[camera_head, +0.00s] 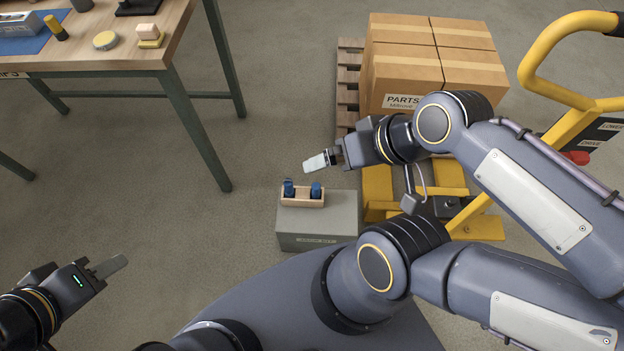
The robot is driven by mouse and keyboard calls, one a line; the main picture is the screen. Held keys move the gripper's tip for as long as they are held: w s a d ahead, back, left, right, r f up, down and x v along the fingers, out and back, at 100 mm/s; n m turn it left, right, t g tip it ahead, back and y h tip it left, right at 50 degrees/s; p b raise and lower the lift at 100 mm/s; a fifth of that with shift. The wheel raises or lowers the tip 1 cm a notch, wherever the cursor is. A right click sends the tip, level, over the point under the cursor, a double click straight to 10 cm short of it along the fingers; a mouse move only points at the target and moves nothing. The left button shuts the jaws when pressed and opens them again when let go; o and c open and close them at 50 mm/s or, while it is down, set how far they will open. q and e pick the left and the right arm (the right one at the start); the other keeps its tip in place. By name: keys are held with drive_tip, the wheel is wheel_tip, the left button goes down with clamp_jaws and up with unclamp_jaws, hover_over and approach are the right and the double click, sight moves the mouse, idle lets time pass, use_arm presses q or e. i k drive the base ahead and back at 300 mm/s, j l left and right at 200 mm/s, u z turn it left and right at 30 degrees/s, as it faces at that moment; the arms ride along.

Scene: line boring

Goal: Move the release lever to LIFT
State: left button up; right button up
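The yellow pallet truck's handle (540,75) rises at the right. Its dark label plate (597,132) reads LOWER at the top and DRIVE below; no LIFT mark shows. A red knob (577,157), probably the release lever's end, sits just under the plate by DRIVE; the rest of it is hidden behind my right arm. My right gripper (318,161) is over the floor left of the truck, pointing left, well away from the knob. My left gripper (108,266) is at the lower left, over bare floor.
Cardboard boxes (400,75) stand on a wooden pallet (346,88) behind the truck. A grey case (318,222) bears a small wooden tray (302,201) with blue-topped items. A workbench (130,50) stands at upper left. Floor between is clear.

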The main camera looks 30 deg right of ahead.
sight(579, 157)
drive_tip(key=z, duration=2.9)
